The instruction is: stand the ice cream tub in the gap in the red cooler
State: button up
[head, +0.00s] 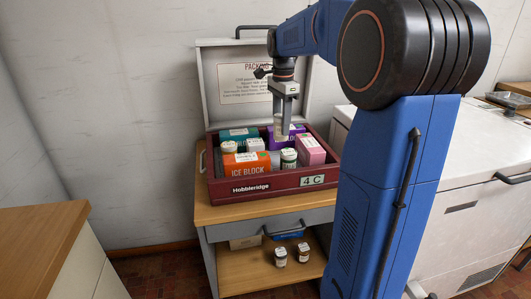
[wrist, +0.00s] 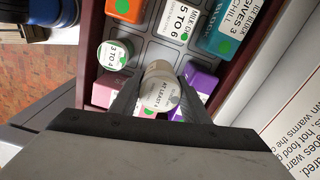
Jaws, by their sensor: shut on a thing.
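The red cooler (head: 330,176) stands open on a wooden-topped stand, with several packed goods inside. My gripper (head: 284,110) is over its back right part, pointing down. It is shut on a pale round tub (head: 281,126), which I take as the ice cream tub. In the wrist view the tub (wrist: 160,98) sits between the fingers, and its lid reads "AT LEAST" with a green dot. The held tub appears upright, close to the purple box (wrist: 200,82). Bare grey compartments (wrist: 150,52) show beside it. The tub's base is hidden.
Around the tub are an orange ice block (head: 246,164), a teal box (head: 238,136), a pink box (head: 311,150) and white-lidded jars (head: 289,157). The raised lid (head: 222,85) stands behind. Two jars (head: 280,256) stand on the lower shelf. A white chest (head: 475,145) is at right.

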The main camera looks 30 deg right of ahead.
jog(key=shift+f, duration=4.2)
jog(key=shift+f, duration=0.1)
jog(key=o, duration=1.2)
jog(key=shift+c, duration=0.2)
notch_tip(320, 180, up, 12)
jog(key=shift+f, duration=0.1)
jog(key=shift+s+r, duration=0.1)
jog(key=shift+r, duration=0.15)
